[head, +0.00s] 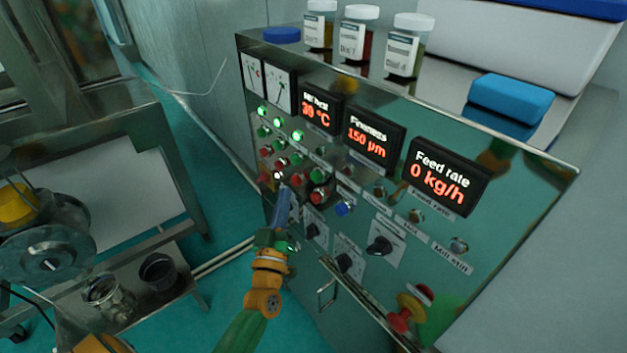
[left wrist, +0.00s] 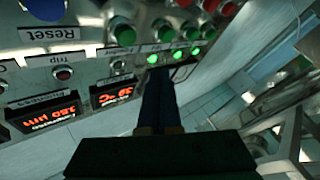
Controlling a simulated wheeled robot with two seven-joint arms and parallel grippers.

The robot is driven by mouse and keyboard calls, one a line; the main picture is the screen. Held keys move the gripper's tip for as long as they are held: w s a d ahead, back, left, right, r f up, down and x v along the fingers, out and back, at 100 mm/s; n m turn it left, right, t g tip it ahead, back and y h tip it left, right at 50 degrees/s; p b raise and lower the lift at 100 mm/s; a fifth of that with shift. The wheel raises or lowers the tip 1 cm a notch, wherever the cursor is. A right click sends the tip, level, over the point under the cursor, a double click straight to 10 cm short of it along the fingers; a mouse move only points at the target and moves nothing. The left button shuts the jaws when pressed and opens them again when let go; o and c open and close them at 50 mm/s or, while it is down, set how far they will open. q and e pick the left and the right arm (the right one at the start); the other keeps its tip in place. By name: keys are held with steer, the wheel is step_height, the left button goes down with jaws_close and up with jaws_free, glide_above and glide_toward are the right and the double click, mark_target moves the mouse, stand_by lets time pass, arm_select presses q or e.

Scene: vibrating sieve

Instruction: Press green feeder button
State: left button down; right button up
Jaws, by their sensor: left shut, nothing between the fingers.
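The control panel (head: 480,225) carries red and green push buttons in rows. A green button (head: 302,175) shows just right of my left gripper's tip; green buttons also show in the left wrist view (left wrist: 122,30). In the left wrist view the fingertips (left wrist: 158,72) end just below a lit green lamp (left wrist: 152,58). I cannot tell whether they touch the panel.
The feed rate display (head: 449,178) reads 0 kg/h. Black rotary knobs (head: 380,246) and a red emergency stop (head: 404,315) sit lower on the panel. Jars (head: 358,35) and a blue block (head: 510,98) stand on top. A metal bench (head: 150,285) is at left.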

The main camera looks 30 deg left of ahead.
mark_target(316, 177)
arm_select(q)
steer(key=shift+w+d+b, duration=0.25)
steer(key=shift+w+d, duration=0.1)
steer(key=shift+w, duration=0.45)
steer(key=shift+w+d+b, duration=0.2)
steer(key=shift+w+d, duration=0.1)
steer(key=shift+w, duration=0.45)
steer(key=shift+w+d+b, duration=0.25)
steer(key=shift+w+d, duration=0.1)
steer(key=shift+w, duration=0.45)
steer(key=shift+w+d, duration=0.15)
steer(key=shift+w, duration=0.25)
steer(key=shift+w+d+b, duration=0.2)
steer(key=shift+w+b, duration=0.2)
steer(key=shift+w, duration=0.05)
stand_by(0.9)
steer(key=shift+s, duration=0.1)
steer(key=shift+s+a+p, duration=0.35)
steer(key=shift+s+p, duration=0.15)
steer(key=shift+s, duration=0.2)
steer(key=shift+s, duration=0.1)
